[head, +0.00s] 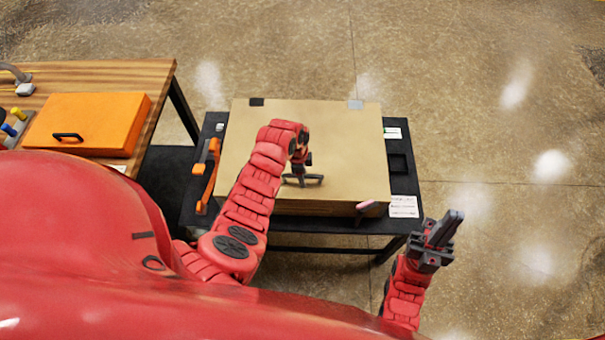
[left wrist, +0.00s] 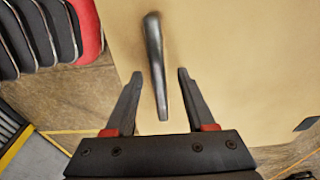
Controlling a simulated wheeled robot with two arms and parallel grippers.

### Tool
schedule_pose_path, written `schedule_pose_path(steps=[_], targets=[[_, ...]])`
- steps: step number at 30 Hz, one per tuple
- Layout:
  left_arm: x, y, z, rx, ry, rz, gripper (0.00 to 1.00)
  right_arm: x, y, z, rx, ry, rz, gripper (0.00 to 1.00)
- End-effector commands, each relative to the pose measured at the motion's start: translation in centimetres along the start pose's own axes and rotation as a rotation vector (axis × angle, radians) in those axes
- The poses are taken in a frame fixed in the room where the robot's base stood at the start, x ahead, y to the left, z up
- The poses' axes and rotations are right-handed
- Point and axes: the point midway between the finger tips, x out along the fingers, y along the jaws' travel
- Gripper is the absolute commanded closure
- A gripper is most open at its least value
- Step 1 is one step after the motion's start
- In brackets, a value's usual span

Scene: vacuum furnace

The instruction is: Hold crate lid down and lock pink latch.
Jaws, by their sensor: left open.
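The tan crate lid (head: 340,140) lies flat on the crate on a black table; it fills much of the left wrist view (left wrist: 240,60). A dark bar handle (left wrist: 154,50) stands on the lid. My left gripper (head: 301,168) is over the lid at this handle. In the left wrist view, its open fingers (left wrist: 160,75) lie on either side of the handle, with gaps on both sides. The pink latch (head: 366,205) is at the crate's front edge, toward the right. My right gripper (head: 446,228) is to the right of the latch, off the table, with its fingers together and empty.
The black table (head: 398,146) has white labels (head: 403,206) at right and an orange-handled tool (head: 206,175) at left. A wooden bench (head: 150,80) with an orange case (head: 90,122) stands at far left. Open floor lies at right.

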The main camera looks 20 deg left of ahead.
Motion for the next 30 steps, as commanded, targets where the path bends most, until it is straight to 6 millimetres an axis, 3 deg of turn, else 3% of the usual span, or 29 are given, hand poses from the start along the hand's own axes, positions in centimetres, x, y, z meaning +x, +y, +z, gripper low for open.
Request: schedule_pose_path(steps=[6, 15, 30], targets=[[0.03, 0.03, 0.02, 0.0, 0.0, 0.001, 0.47, -0.01, 0.0, 0.01, 0.0, 0.0, 0.0, 1.0], [0.04, 0.05, 0.05, -0.001, -0.001, 0.002, 1.0, -0.01, 0.0, 0.01, 0.0, 0.0, 0.0, 1.0], [0.02, 0.03, 0.07, -0.001, -0.001, 0.001, 1.0, -0.01, 0.0, 0.01, 0.0, 0.0, 0.0, 1.0]])
